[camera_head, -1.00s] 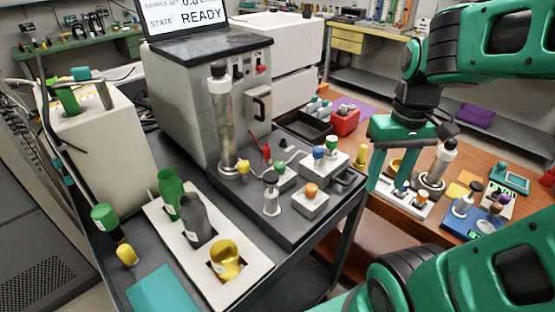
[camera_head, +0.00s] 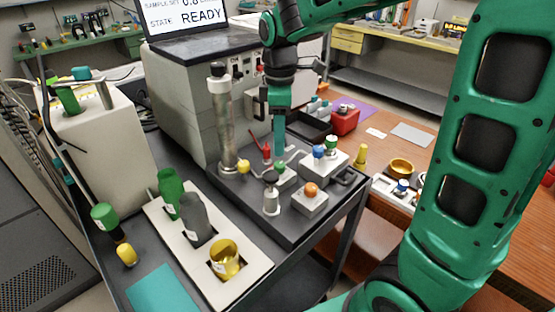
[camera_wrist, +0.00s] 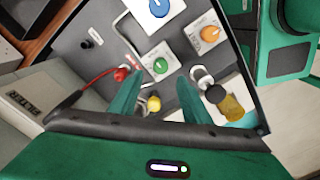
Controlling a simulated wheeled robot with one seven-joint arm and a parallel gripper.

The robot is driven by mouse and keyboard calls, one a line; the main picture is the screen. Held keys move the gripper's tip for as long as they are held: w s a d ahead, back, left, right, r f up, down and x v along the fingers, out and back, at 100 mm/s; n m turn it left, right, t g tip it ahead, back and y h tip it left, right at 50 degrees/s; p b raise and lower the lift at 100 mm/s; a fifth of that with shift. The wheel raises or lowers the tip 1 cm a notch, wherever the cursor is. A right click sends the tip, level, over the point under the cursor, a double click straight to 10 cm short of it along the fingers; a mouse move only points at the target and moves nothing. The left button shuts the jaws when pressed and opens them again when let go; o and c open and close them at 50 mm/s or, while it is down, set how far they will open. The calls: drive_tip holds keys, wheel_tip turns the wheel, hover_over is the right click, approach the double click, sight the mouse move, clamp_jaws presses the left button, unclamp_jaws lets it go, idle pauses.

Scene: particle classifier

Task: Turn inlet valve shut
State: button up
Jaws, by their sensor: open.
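My gripper (camera_head: 279,148) is open over the grey panel (camera_head: 300,232) on the cart; its two green fingers also show in the wrist view (camera_wrist: 158,85). Below and between them is a green knob on a white block (camera_wrist: 160,66). It also shows in the head view (camera_head: 279,168). A red-tipped lever (camera_wrist: 121,74) lies left of the fingers. A yellow knob (camera_wrist: 153,103) lies nearer the palm. A blue knob (camera_wrist: 157,7) and an orange knob (camera_wrist: 210,33) lie beyond. No readable label tells which is the inlet valve. I see no contact.
A tall metal column (camera_head: 224,125) stands left of my gripper, and the grey machine (camera_head: 190,95) behind it. Bottles stand in a white rack (camera_head: 262,262) in front. A black tray (camera_head: 305,128) and red box (camera_head: 345,120) lie on the brown table (camera_head: 385,150).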

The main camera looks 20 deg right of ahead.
sight(279, 163)
wheel_tip(279, 163, down, 8)
drive_tip(key=shift+r, duration=0.25)
drive_tip(key=c, duration=1)
